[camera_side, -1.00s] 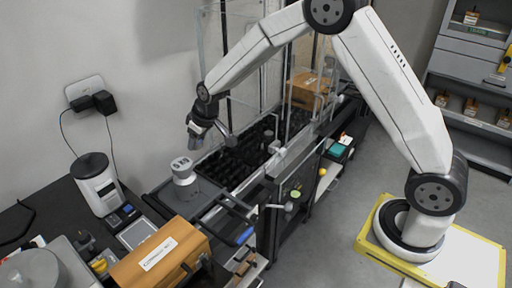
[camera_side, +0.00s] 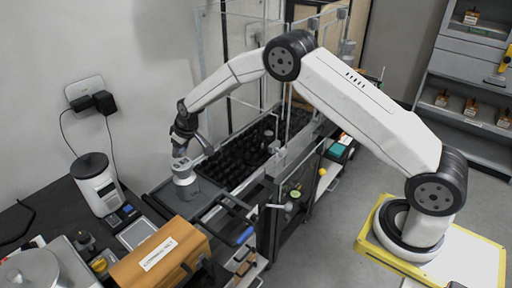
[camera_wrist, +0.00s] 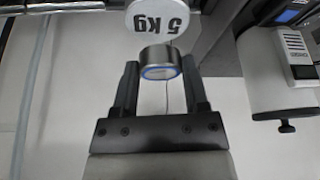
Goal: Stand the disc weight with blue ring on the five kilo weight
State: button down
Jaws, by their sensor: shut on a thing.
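In the side view my gripper (camera_side: 186,144) is close above the five kilo weight. The disc is hard to make out there, and I cannot tell whether the two weights touch.
An orange-brown case (camera_side: 160,258) stands at the front left. A white device with a dark lid (camera_side: 97,184) stands behind it near the wall. Clear panels (camera_side: 215,75) rise behind and to the right of the platform, beside a black ribbed surface (camera_side: 235,160).

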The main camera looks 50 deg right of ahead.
aim_at(183, 164)
jog(key=shift+f, duration=0.1)
jog(key=shift+w+f, duration=0.3)
jog(key=shift+f, duration=1.45)
jog(key=shift+f, duration=0.2)
jog(key=shift+c, duration=0.5)
grip_release()
jog(key=shift+r, duration=0.1)
